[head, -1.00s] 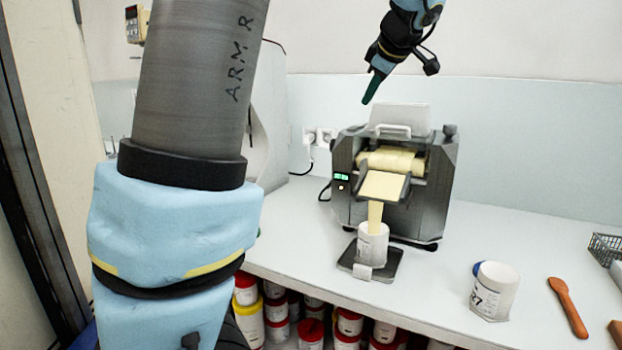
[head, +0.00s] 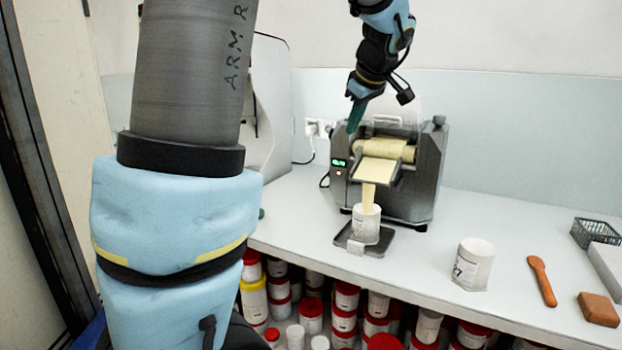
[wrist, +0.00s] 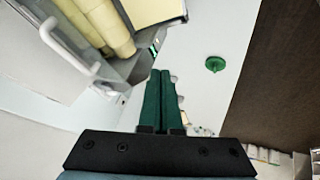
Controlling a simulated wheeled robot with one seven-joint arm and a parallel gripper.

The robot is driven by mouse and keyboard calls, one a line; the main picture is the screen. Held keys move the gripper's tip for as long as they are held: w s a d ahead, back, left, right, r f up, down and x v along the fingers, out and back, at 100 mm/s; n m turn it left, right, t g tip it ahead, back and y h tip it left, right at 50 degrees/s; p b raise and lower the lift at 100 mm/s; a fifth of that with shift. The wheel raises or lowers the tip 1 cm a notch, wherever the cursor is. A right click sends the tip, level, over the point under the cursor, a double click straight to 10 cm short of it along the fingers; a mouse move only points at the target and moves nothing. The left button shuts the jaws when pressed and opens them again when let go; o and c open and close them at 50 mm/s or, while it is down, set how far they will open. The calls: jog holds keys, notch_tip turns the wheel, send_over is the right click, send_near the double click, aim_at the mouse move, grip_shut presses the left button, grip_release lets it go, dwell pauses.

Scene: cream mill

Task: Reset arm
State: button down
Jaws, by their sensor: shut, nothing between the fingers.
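My gripper (head: 357,117) hangs in the air in front of the upper left part of the cream mill (head: 428,170). Its green fingers are shut with nothing between them. The wrist view also shows the closed fingers (wrist: 160,100), pointing past the mill's rollers (wrist: 100,22) at the upper left. Cream-coloured material runs from the mill's chute down into a white jar (head: 366,224), which stands upright on a dark scale plate (head: 347,236).
A white labelled jar (head: 473,264), an orange-brown spatula (head: 542,280), a brown block (head: 598,309) and a dark wire basket (head: 592,232) are on the right of the white counter (head: 420,265). Several red-lidded tubs (head: 311,313) stand below. A green round thing (wrist: 215,64) shows in the wrist view.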

jog(key=s+a+f+m+g+h, duration=0.1)
jog(key=s+a+f+m+g, duration=0.1)
jog(key=s+a+f+m, duration=0.3)
jog(key=s+a+f+m+g+h, duration=0.1)
jog(key=s+a+f+m+g, duration=0.2)
jog(key=s+a+f, duration=0.8)
jog(key=s+f+m, duration=0.1)
jog(key=s+f, duration=0.2)
jog(key=f, duration=0.2)
jog(key=shift+s+a+f+m, duration=0.15)
jog(key=shift+s+f+m, duration=0.15)
jog(key=shift+m, duration=0.1)
dwell(5.5)
